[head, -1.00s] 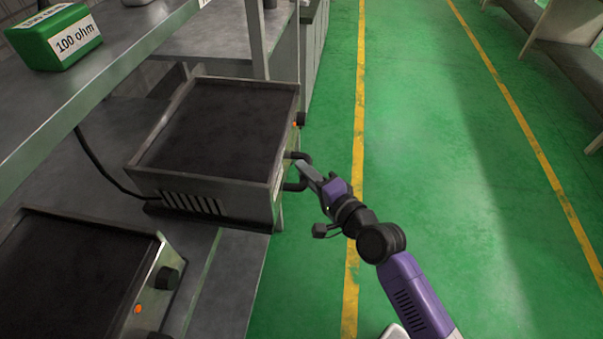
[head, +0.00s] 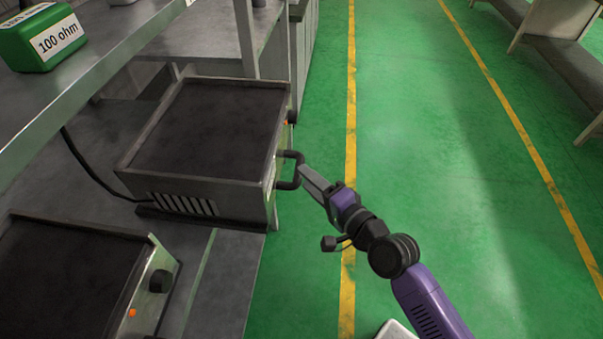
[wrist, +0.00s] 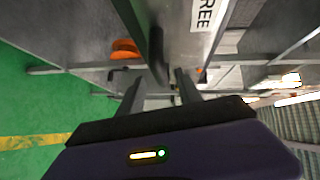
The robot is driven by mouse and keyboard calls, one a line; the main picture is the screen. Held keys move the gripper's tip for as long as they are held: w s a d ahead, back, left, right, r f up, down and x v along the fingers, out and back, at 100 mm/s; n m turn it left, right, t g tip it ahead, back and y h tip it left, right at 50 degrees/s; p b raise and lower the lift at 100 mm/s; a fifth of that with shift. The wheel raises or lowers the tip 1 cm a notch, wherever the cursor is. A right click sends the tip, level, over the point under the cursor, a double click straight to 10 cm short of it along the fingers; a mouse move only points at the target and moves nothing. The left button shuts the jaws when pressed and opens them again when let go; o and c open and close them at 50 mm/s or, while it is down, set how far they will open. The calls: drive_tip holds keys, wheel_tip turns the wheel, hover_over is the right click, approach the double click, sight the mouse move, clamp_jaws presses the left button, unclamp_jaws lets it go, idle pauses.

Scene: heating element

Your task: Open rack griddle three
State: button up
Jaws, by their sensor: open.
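The griddle (head: 205,130) with a dark flat top and a slotted side stands on the grey bench in the head view. Its black U-shaped handle (head: 298,170) sticks out from its right side, over the green floor. My gripper (head: 304,172) is open at the handle, coming from the lower right. In the wrist view a dark bar, seemingly the handle (wrist: 157,52), lies ahead between the open fingers (wrist: 160,82). Contact cannot be told.
A second griddle (head: 75,275) with a black knob (head: 160,281) sits at lower left. A green "100 ohm" block (head: 40,40) is on the upper shelf (head: 110,75). Open green floor (head: 440,150) with yellow lines lies to the right.

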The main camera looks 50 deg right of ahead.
drive_tip(key=v, duration=0.3)
drive_tip(key=shift+s, duration=0.15)
idle(0.6)
drive_tip(key=s+a+r+n+y+p, duration=0.1)
drive_tip(key=s+a+r+n, duration=0.2)
drive_tip(key=s+a+n, duration=0.4)
drive_tip(key=s+a+r+n+g+y+p, duration=0.1)
drive_tip(key=s+a+r+n, duration=0.2)
drive_tip(key=s+a+n, duration=0.5)
drive_tip(key=s+n, duration=0.3)
drive_tip(key=s, duration=0.4)
drive_tip(key=shift+s+r+y, duration=0.2)
drive_tip(key=shift+r+y, duration=0.1)
drive_tip(key=shift+y, duration=0.1)
